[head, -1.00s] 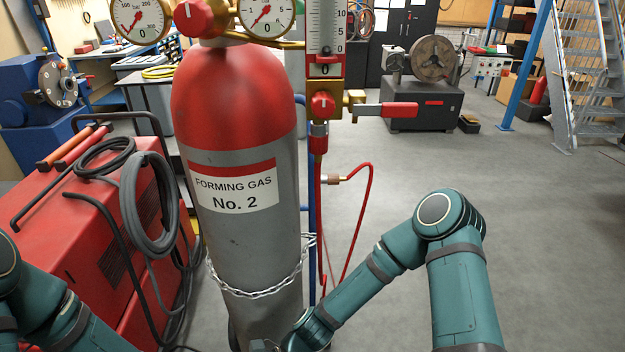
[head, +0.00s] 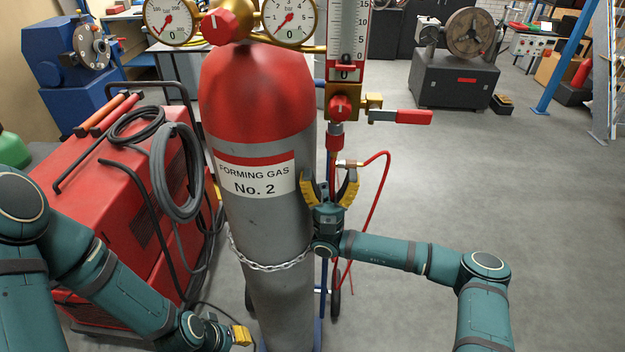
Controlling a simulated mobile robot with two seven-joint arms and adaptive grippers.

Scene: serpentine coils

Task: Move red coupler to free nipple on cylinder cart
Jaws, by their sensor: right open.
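A red coupler (head: 335,141) hangs under the flowmeter's valve block, beside the grey cylinder (head: 275,222) with its red shoulder and "FORMING GAS No. 2" label. A small brass fitting (head: 347,163) sits just below it, with a red hose (head: 384,185) looping away to the right. I cannot tell which fitting is the free nipple. My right gripper (head: 330,178) points up below the coupler, its yellow fingers open around the hose line, with no visible grip. My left gripper (head: 240,335) is low, left of the cylinder base; its jaws are seen edge-on.
A red valve handle (head: 412,117) sticks out right of the flowmeter (head: 347,40). A chain (head: 268,266) wraps the cylinder. A red machine with coiled black cables (head: 115,205) stands close on the left. The floor (head: 530,215) to the right is clear.

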